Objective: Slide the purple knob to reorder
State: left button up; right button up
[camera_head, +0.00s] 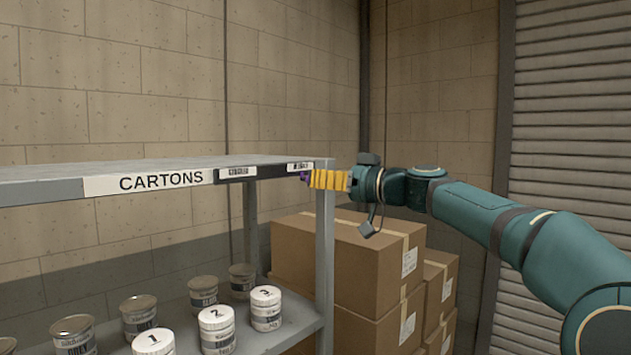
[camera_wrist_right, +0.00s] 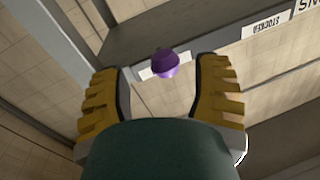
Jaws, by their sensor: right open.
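The purple knob (camera_head: 304,176) shows at the right end of the dark strip (camera_head: 268,171) on the shelf's front edge, below a small white label (camera_head: 300,166) whose text is too small to read. My right gripper (camera_head: 312,179) has its yellow fingers at the knob, coming from the right. In the right wrist view, the knob (camera_wrist_right: 165,64) is between the two open fingertips (camera_wrist_right: 161,66), with visible gaps on both sides. A white label is partly hidden behind it. The "STOCKED" label (camera_wrist_right: 265,40) is farther right there. My left gripper is out of view.
The grey shelf's upright post (camera_head: 325,240) stands just below my right gripper. Cardboard boxes (camera_head: 350,262) are stacked behind it. Several cans, some with numbered white lids (camera_head: 265,296), stand on the lower shelf. A "CARTONS" label (camera_head: 160,181) is on the upper edge.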

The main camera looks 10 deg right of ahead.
jog(key=v, duration=0.9)
jog(key=w+a+f+m+g+h, duration=0.1)
jog(key=w+f+m+h, duration=0.15)
jog(key=f, duration=0.75)
jog(key=w+a+f+m+g+h, duration=0.1)
jog(key=w+f+m+h, duration=0.15)
jog(key=f, duration=0.85)
notch_tip(320, 180, down, 21)
jog(key=s+a+m+g+h+b, duration=0.1)
jog(key=s+a+m+g+h, duration=0.1)
jog(key=g, duration=0.1)
jog(key=s+a+f+m+g+h+b, duration=0.1)
jog(key=s+a+f+g, duration=0.1)
jog(key=s+f, duration=0.95)
jog(key=s+a+f+m+g+h, duration=0.1)
jog(key=s+a+f+g+h, duration=0.15)
jog(key=s+f, duration=0.85)
jog(key=s+a+f+y, duration=0.1)
jog(key=s+a+f, duration=0.1)
jog(key=s+f, duration=0.4)
jog(key=shift+s+a+f+g, duration=0.2)
jog(key=shift+a+f+g, duration=0.15)
jog(key=shift+a+f, duration=0.1)
